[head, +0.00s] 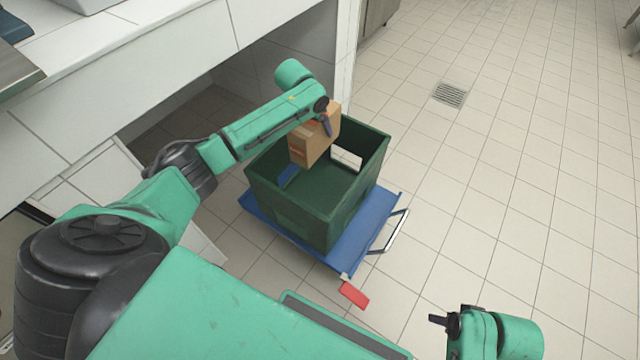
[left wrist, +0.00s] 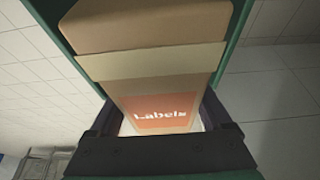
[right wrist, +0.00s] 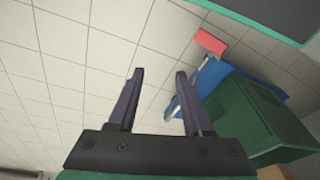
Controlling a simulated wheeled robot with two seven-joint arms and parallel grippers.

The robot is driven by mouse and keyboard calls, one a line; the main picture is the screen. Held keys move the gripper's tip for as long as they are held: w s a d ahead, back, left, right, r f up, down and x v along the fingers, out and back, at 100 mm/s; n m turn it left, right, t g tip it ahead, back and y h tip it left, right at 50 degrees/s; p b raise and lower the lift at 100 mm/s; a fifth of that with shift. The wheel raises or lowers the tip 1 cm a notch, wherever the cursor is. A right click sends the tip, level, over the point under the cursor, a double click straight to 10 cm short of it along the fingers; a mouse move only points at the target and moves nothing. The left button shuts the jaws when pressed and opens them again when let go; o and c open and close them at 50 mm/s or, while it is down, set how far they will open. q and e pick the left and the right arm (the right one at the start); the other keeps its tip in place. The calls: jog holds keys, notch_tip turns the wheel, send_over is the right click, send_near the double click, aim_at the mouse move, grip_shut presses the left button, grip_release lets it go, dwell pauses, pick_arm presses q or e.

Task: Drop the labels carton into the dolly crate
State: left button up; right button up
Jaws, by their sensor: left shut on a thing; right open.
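The labels carton (head: 316,142) is a brown cardboard box with an orange label. My left gripper (head: 326,118) is shut on it and holds it over the open top of the dolly crate. In the left wrist view the carton (left wrist: 150,65) sits between the fingers, with the word "Labels" readable. The dark green dolly crate (head: 296,212) stands on a blue dolly (head: 349,252); the part of its floor that shows is bare apart from a blue patch. My right gripper (head: 440,321) is open and empty, well away from the crate. The crate (right wrist: 250,118) also shows in the right wrist view.
A white-panelled counter (head: 150,60) stands at the left behind the crate. The tiled floor (head: 500,170) to the right is clear, with a drain grate (head: 450,94).

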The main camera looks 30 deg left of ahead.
pick_arm(q)
jog(key=shift+f+b, duration=0.4)
jog(key=shift+f, duration=0.2)
pick_arm(e)
jog(key=r, duration=0.3)
jog(key=shift+s+a+t, duration=0.1)
jog(key=shift+a+t, duration=0.2)
jog(key=shift+a, duration=0.05)
pick_arm(q)
jog(key=o, duration=1.5)
pick_arm(e)
jog(key=shift+f, duration=0.1)
pick_arm(q)
jog(key=p+v, duration=0.5)
jog(key=v, duration=0.9)
jog(key=shift+s+r, duration=0.2)
jog(key=shift+r, duration=0.1)
pick_arm(e)
notch_tip(320, 180, down, 10)
jog(key=d+g, duration=0.1)
jog(key=d, duration=0.1)
jog(key=shift+s+d+h, duration=0.25)
jog(key=shift+s+h, duration=0.05)
jog(key=shift+s, duration=0.1)
